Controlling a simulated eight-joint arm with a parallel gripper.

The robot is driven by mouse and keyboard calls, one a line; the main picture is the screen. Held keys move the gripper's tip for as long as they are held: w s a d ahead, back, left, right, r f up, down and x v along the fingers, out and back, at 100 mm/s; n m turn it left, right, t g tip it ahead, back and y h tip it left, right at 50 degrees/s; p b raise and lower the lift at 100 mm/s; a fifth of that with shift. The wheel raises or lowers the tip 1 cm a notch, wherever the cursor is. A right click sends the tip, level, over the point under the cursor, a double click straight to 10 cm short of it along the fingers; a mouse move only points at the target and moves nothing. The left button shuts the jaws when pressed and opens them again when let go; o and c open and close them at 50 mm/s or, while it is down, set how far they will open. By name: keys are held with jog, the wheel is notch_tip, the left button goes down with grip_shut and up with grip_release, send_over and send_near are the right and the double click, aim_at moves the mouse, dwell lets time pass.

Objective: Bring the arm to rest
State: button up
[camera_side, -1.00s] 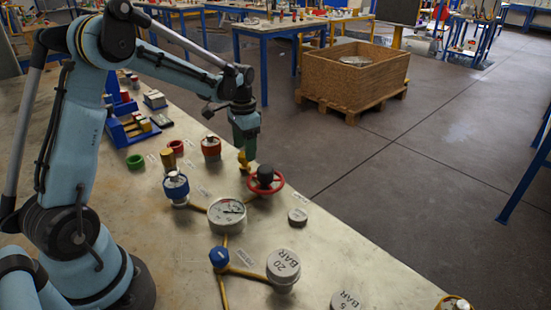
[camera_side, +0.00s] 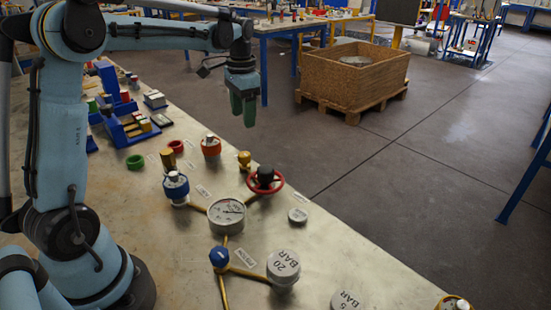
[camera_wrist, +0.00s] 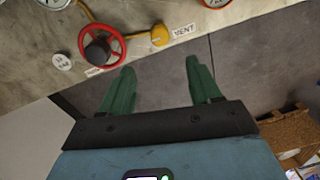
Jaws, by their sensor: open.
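My gripper (camera_side: 243,108) hangs in the air above the far edge of the bench, pointing down, clear of every fitting. In the wrist view its two green fingers (camera_wrist: 158,88) are spread apart with only floor and bench edge between them. Below it in the side view are a red handwheel (camera_side: 266,181) with a dark hub and a small yellow fitting (camera_side: 244,159). The wrist view also shows the red handwheel (camera_wrist: 122,49) and the round yellow fitting (camera_wrist: 160,36) beside a VENT label (camera_wrist: 184,30).
The metal bench (camera_side: 330,255) carries a gauge (camera_side: 226,213), a blue-topped vessel (camera_side: 176,188), a red-ringed vessel (camera_side: 211,147), a 20 BAR cap (camera_side: 283,267) and a blue knob (camera_side: 219,257). Blue bins (camera_side: 128,127) stand at the back left. A wooden crate (camera_side: 340,80) stands on the floor beyond.

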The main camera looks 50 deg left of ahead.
jog(key=s+d+f+n+t, duration=0.1)
jog(key=s+d+n+t, duration=0.1)
jog(key=s+d+t, duration=0.5)
jog(key=s+d, duration=0.6)
jog(key=d, duration=0.2)
jog(key=shift+s+d+f+h, duration=0.3)
jog(key=shift+s+d, duration=0.05)
dwell(1.4)
